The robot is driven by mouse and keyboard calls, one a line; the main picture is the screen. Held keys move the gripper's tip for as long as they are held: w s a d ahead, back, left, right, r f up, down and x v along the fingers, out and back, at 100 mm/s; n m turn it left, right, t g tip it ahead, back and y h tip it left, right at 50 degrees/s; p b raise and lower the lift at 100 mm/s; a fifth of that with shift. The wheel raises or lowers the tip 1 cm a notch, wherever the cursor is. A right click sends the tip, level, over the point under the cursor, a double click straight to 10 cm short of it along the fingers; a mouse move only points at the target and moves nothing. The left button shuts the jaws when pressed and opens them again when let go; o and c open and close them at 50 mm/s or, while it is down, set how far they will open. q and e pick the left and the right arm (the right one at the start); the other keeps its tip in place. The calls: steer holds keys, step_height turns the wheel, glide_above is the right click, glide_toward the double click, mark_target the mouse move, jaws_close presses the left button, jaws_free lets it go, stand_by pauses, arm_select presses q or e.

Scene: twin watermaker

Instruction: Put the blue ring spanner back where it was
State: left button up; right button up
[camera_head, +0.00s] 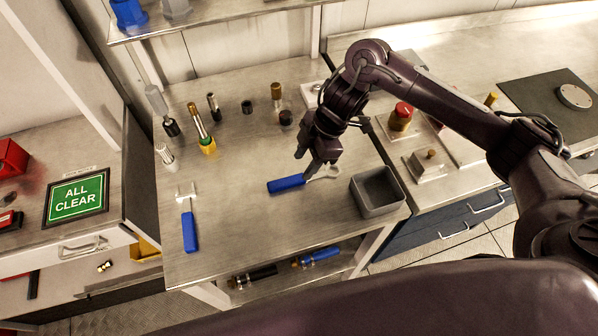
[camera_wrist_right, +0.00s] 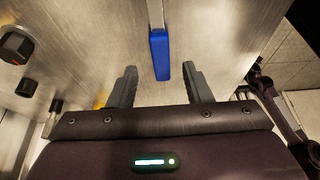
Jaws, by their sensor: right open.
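The blue ring spanner (camera_head: 287,183) lies on the metal workbench, its blue handle to the left and its metal ring end to the right. My right gripper (camera_head: 316,166) is over the spanner, close to the handle's right end, and hides part of the shank. In the right wrist view the blue handle (camera_wrist_right: 160,57) shows between the two open fingers (camera_wrist_right: 160,80), with a gap on each side. Whether the fingers touch the bench cannot be told. A second blue-handled tool (camera_head: 189,229) with a flat metal head lies at the bench's left. My left gripper is out of view.
A grey open bin (camera_head: 378,190) stands just right of the spanner. Several bottles and cylinders, one with a yellow base (camera_head: 207,146), stand along the back and left. A shelf (camera_head: 215,18) hangs over the back. The bench's front middle is clear.

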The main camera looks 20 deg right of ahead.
steer(key=v, duration=0.6)
steer(key=shift+d+r, duration=0.2)
steer(key=shift+r, duration=0.05)
